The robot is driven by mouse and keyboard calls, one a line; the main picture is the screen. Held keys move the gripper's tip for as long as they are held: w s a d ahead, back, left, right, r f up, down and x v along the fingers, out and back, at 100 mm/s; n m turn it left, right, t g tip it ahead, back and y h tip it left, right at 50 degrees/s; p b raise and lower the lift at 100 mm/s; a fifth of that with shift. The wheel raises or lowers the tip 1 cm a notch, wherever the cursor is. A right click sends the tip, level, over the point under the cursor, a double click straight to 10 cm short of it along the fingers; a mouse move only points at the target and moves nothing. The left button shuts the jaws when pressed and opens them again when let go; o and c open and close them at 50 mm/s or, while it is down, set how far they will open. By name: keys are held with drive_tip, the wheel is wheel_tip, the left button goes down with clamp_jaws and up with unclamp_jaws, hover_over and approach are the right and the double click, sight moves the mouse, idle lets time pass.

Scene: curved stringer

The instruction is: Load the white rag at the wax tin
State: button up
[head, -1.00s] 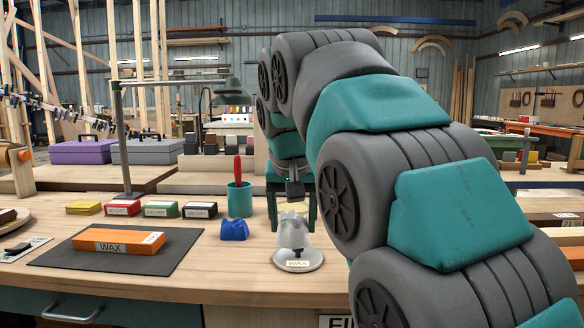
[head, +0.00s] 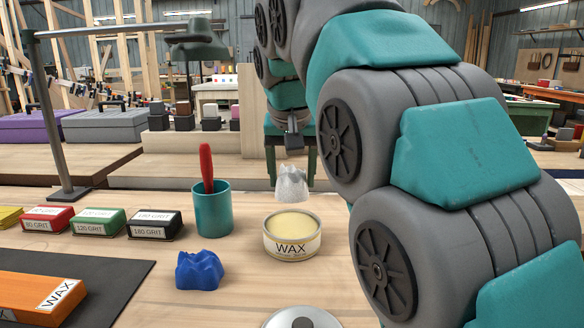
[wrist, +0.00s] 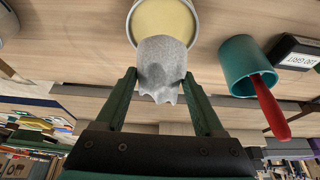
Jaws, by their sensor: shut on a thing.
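The white rag (head: 292,184) is a bunched, pale cloth. My gripper (head: 291,172) is shut on it and points down, holding it above the bench. The open wax tin (head: 291,248) has a cream label and pale yellow wax inside. In the head view the rag hangs just above the tin's far rim, with a small gap showing. In the wrist view the rag (wrist: 164,66) sits between both fingertips (wrist: 160,80) and overlaps the edge of the tin (wrist: 134,22). Whether it touches the wax is not clear there.
A teal cup (head: 213,209) with a red-handled tool stands left of the tin. A crumpled blue rag (head: 200,271) lies nearer. A grey lid (head: 303,318) lies at the front. Grit blocks (head: 98,222) and an orange WAX box (head: 40,301) are further left.

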drive_tip(key=shift+s+f, duration=0.15)
drive_tip(key=shift+f, duration=1.2)
drive_tip(key=shift+f+b, duration=0.85)
drive_tip(key=shift+f, duration=0.7)
drive_tip(key=shift+f, duration=0.5)
drive_tip(key=shift+r, duration=0.1)
drive_tip(key=shift+r+p, duration=0.95)
drive_tip(key=shift+r, duration=2.55)
